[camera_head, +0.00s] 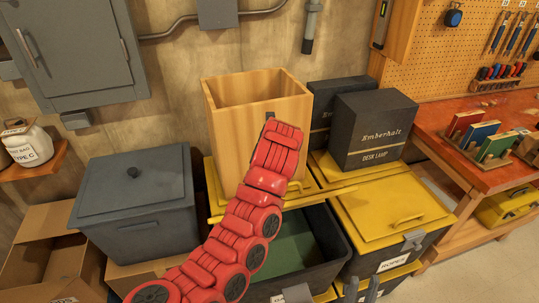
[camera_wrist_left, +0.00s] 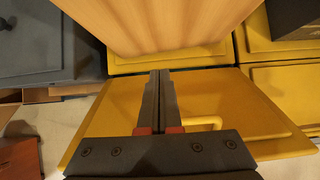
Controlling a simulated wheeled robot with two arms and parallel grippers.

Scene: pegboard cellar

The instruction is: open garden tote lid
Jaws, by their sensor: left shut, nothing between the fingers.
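A dark tote (camera_head: 334,262) with green inside stands open at the front; I take it as the garden tote, but its label is not readable. Its yellow lid (camera_head: 325,188) is raised at the back, near the wooden box. The lid also shows in the left wrist view (camera_wrist_left: 115,115), with a yellow handle (camera_wrist_left: 207,122). My left gripper (camera_wrist_left: 160,75) is shut and empty over this lid, its tips close to the wooden box; in the head view my red arm hides it.
A tall wooden box (camera_head: 228,122) stands behind the lid. Black desk lamp boxes (camera_head: 372,132) sit on yellow-lidded totes at right, one marked ROPES (camera_head: 393,262). A grey lidded bin (camera_head: 140,195) and an open cardboard box (camera_head: 38,258) stand at left.

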